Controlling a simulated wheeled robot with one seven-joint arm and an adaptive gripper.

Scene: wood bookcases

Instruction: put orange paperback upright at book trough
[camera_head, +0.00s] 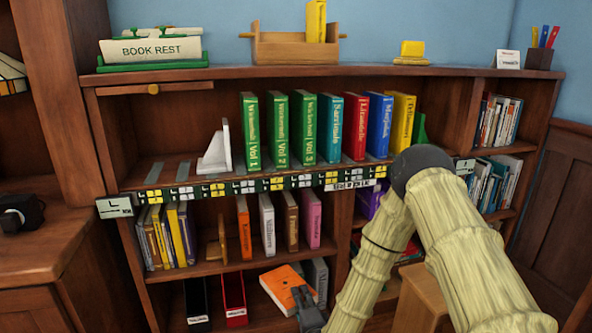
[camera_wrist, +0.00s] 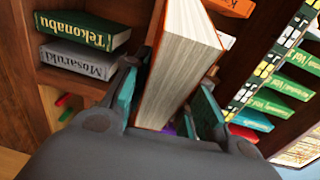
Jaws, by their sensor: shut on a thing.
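My gripper (camera_head: 308,306) is low in front of the bookcase. It is shut on the orange paperback (camera_head: 283,288), which lies tilted with its orange cover showing, in front of the lower shelves. In the wrist view the paperback (camera_wrist: 180,65) stands between the two fingers (camera_wrist: 165,100), with its white page edges toward the camera. The book trough (camera_head: 285,52) is a wooden holder with side handles on top of the bookcase. A yellow book (camera_head: 316,20) stands upright at its right end, and the trough's left part looks free.
The book rest (camera_head: 150,50) stands left of the trough and a small yellow item (camera_head: 412,50) right. Upright books, including a green one (camera_head: 250,130), fill part of the upper shelf. Another orange book (camera_head: 244,228) stands mid-shelf. Black (camera_head: 197,300) and red (camera_head: 234,295) files are below.

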